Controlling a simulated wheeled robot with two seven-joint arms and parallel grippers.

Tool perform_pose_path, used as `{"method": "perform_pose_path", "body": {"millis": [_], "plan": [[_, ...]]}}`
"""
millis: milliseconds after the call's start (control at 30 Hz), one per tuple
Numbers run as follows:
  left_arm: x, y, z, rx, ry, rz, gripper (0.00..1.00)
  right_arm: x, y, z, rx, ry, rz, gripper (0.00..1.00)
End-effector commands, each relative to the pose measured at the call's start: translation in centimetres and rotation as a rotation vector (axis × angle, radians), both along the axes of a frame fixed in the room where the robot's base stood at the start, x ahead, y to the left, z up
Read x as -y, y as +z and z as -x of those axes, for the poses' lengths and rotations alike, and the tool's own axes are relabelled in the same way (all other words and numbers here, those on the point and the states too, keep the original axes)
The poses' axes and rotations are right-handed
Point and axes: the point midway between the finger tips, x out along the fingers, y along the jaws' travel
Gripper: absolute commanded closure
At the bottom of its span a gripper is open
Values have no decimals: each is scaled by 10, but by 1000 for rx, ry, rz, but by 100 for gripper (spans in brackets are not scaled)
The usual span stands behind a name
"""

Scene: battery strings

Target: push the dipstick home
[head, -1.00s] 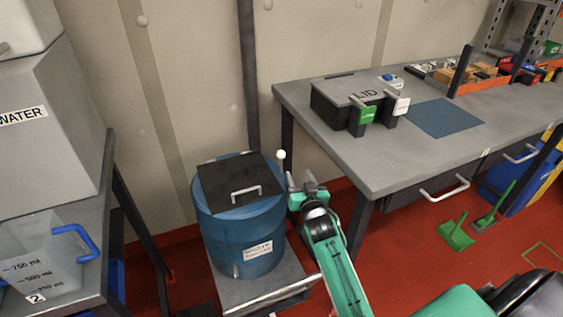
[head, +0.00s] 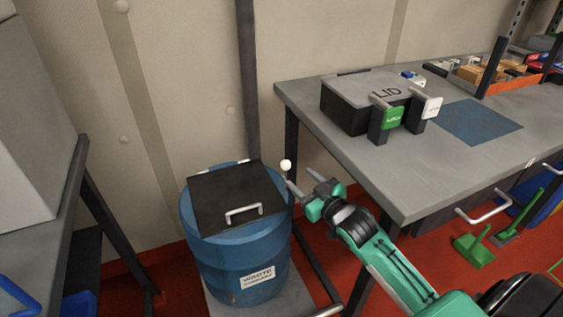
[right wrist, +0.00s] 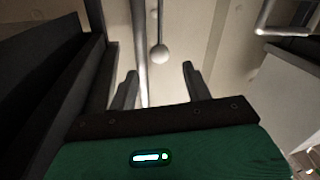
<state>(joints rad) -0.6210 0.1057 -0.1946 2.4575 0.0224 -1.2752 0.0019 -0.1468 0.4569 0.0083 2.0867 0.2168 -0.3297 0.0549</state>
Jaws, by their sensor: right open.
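The dipstick shows as a white ball knob (head: 285,165) at the right rear rim of the blue waste drum (head: 212,240); it stands above the rim, and its stem is too small to make out in the head view. My right gripper (head: 304,180) is open and empty, just right of and below the knob in the picture, fingers pointing up and left towards it. In the right wrist view the knob (right wrist: 159,54) appears beyond and between the two open fingertips (right wrist: 159,70), apart from both. My left gripper is out of view.
A dark square lid with a handle (head: 240,200) covers the drum top. A grey workbench (head: 390,165) with a black box (head: 350,110) stands at right, close beside my right arm. A bench leg (head: 291,145) rises behind the gripper. A grey stand (head: 35,240) is at left.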

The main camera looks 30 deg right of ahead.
Motion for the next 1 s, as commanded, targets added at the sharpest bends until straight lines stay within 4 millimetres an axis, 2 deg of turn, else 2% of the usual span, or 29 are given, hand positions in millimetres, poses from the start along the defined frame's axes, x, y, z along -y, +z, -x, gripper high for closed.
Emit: {"method": "perform_pose_path", "body": {"millis": [400, 600, 800, 1000], "plan": [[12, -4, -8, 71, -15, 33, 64, -8, 0, -65, 1, -2, -1, 50], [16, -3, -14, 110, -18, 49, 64, -12, 0, -89, 1, -1, -1, 50], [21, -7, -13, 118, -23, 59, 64, -14, 0, -101, 0, -1, -1, 50], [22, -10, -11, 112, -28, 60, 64, -14, 0, -102, -1, 0, -1, 50]]}}
